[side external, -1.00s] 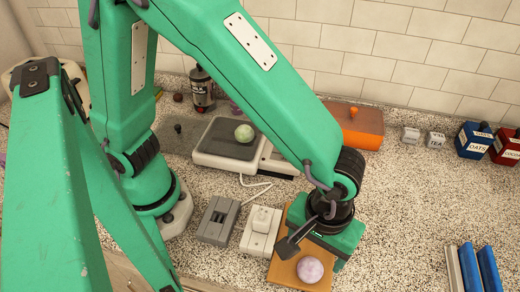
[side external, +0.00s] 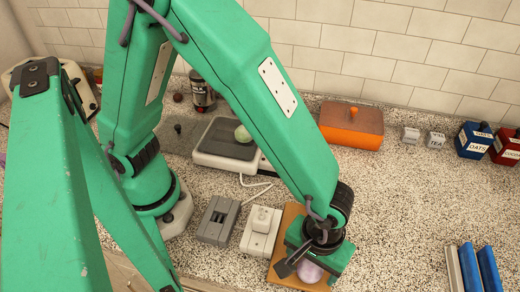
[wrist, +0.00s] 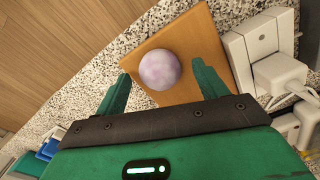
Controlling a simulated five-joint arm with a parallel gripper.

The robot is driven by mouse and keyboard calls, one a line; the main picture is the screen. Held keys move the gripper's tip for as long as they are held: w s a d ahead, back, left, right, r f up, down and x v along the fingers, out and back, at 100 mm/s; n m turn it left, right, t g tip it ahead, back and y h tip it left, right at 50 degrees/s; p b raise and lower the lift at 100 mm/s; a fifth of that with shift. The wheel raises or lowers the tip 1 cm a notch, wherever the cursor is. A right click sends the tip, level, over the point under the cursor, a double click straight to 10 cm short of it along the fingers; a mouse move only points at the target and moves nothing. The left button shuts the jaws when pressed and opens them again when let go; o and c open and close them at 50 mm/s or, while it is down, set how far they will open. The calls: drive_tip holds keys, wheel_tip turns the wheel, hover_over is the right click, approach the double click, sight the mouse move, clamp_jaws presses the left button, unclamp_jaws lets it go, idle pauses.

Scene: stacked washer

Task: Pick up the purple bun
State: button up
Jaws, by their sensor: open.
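The purple bun (wrist: 160,70) is a pale, mottled purple ball on a square wooden board (wrist: 190,30). In the side external view the bun (side external: 309,271) shows partly from under my gripper, which hides its upper part. My gripper (side external: 308,266) is low over the board (side external: 287,225). In the wrist view my gripper (wrist: 160,80) is open, with its green fingers apart and the bun between and slightly beyond them. No contact shows between the fingers and the bun.
A white switch box (side external: 261,231) and a grey one (side external: 217,220) stand left of the board. A scale (side external: 225,145) with a pale green ball (side external: 243,134) and an orange box (side external: 351,125) are behind. Blue bars (side external: 487,268) lie at right; the counter between is clear.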

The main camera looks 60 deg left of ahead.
sight(312, 265)
drive_tip(key=shift+f, duration=0.25)
idle(0.3)
drive_tip(key=c, duration=1.1)
drive_tip(key=shift+o, duration=0.2)
drive_tip(key=shift+r, duration=0.15)
wheel_tip(312, 265, up, 10)
